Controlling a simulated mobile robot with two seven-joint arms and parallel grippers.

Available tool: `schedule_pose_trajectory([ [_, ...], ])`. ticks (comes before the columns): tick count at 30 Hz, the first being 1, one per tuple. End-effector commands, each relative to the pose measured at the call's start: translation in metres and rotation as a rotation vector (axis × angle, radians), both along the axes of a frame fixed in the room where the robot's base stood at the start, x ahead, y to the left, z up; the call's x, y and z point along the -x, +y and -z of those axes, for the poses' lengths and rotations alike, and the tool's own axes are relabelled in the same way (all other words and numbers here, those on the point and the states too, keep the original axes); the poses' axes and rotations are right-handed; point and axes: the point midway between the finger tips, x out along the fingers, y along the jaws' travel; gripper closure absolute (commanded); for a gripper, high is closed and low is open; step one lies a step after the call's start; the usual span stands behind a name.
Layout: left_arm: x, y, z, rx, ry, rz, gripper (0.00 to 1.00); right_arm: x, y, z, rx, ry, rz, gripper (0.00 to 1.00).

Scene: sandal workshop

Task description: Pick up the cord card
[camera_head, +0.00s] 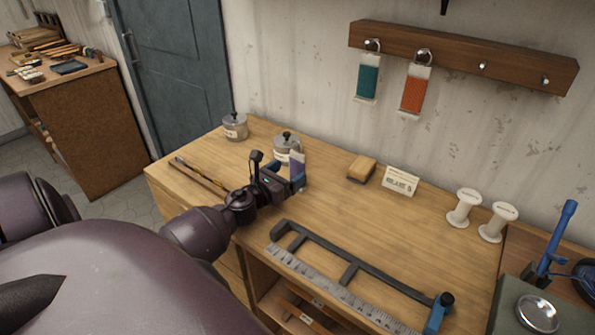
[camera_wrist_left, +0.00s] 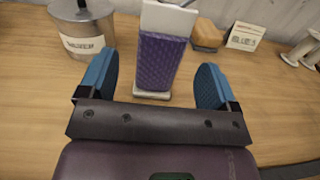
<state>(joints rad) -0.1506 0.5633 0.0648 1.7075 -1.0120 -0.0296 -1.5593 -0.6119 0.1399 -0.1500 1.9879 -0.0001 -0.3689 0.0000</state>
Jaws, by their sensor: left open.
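The purple cord card (camera_wrist_left: 160,62), wound with purple cord and with a pale top, stands upright in a small base on the bench in the left wrist view. My left gripper (camera_wrist_left: 154,75) is open, with one blue finger to either side of the card; a gap shows on both sides. In the head view the card (camera_head: 297,160) is partly hidden behind my left gripper (camera_head: 281,178). A teal cord card (camera_head: 368,82) and an orange cord card (camera_head: 413,93) hang from the wall rack. My right gripper is not in view.
A labelled jar (camera_wrist_left: 84,28) stands close to the left finger; another jar (camera_head: 235,128) is farther left. A tan block (camera_head: 361,168), a label sign (camera_head: 400,181) and white spools (camera_head: 463,208) line the back. A dark frame and ruler (camera_head: 325,285) lie in front.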

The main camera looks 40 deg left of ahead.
Motion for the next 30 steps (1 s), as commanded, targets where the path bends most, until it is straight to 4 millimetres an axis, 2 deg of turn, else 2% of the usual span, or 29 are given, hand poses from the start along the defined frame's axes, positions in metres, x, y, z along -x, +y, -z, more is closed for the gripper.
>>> schedule_pose_trajectory([
  [5, -0.008, 0.0, 0.0, 0.0, 0.0, 0.0, 0.16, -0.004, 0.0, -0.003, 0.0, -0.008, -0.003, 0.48],
  [16, -0.05, 0.002, 0.004, 0.0, -0.001, 0.001, 0.16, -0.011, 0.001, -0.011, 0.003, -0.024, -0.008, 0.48],
  [26, -0.056, 0.002, 0.005, 0.0, 0.001, 0.001, 0.16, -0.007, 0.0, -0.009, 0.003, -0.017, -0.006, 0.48],
  [27, -0.056, 0.002, 0.005, 0.0, 0.001, 0.001, 0.18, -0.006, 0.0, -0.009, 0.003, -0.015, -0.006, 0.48],
  [30, -0.056, 0.002, 0.005, 0.0, 0.001, 0.001, 0.33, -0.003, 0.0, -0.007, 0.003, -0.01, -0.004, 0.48],
])
